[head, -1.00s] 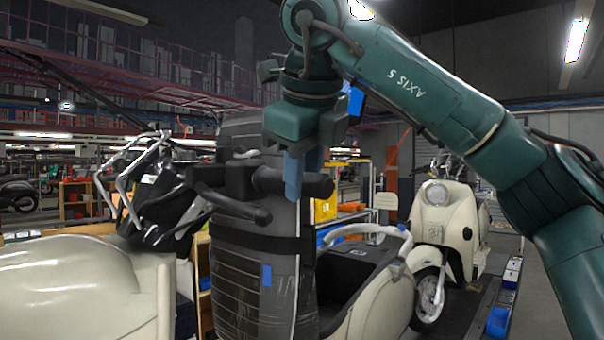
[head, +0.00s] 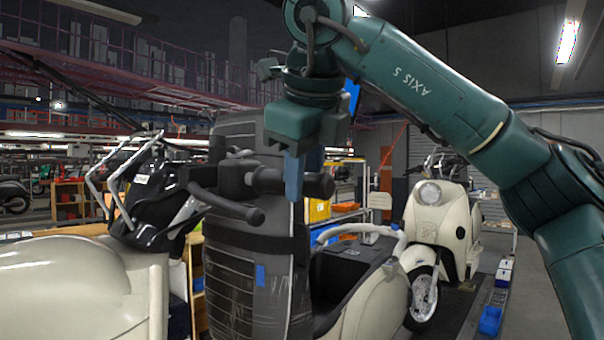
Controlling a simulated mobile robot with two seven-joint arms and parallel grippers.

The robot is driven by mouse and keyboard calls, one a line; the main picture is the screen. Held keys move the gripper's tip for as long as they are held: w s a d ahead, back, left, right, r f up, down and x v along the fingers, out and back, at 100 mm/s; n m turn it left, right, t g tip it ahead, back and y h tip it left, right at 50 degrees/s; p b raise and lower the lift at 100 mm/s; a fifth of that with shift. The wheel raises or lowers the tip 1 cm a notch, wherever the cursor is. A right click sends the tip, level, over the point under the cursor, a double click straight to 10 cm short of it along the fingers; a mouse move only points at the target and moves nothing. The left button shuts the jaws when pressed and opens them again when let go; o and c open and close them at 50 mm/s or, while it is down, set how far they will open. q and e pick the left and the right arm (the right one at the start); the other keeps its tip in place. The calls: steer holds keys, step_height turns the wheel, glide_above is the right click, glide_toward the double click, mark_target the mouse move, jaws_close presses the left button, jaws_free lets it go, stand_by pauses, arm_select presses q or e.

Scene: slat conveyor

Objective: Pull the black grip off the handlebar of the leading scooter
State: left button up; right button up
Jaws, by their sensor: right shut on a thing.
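The near scooter stands in the middle, its tall front wrapped in dark film (head: 232,265). Its black handlebar (head: 233,180) crosses the top of the wrapped front, with a lever (head: 240,210) below. The black grip (head: 319,185) is at the bar's right end. My right gripper (head: 293,178) comes down from above, with its blue finger across the grip; it is shut on the grip. The far finger is hidden. I cannot tell whether the grip still sits around the bar. My left gripper is not in view.
A cream scooter (head: 436,215) stands behind at the right.

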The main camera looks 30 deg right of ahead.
mark_target(328, 176)
steer(key=shift+s+d, duration=0.15)
steer(key=shift+s, duration=0.2)
stand_by(0.6)
steer(key=shift+s+d, duration=0.25)
steer(key=shift+s, duration=0.45)
steer(key=shift+s+d, duration=0.25)
steer(key=shift+s, duration=0.45)
steer(key=shift+s+d, duration=0.3)
steer(key=shift+s, duration=0.4)
steer(key=shift+s+d, duration=0.25)
steer(key=shift+s, duration=0.45)
steer(key=shift+s+d+f, duration=0.1)
steer(key=shift+s+d, duration=0.2)
steer(key=shift+s, duration=0.4)
steer(key=shift+s+d, duration=0.25)
steer(key=shift+s, duration=0.4)
steer(key=shift+s+d, duration=0.3)
steer(key=shift+s, duration=0.4)
steer(key=shift+s+d, duration=0.25)
steer(key=shift+s, duration=0.45)
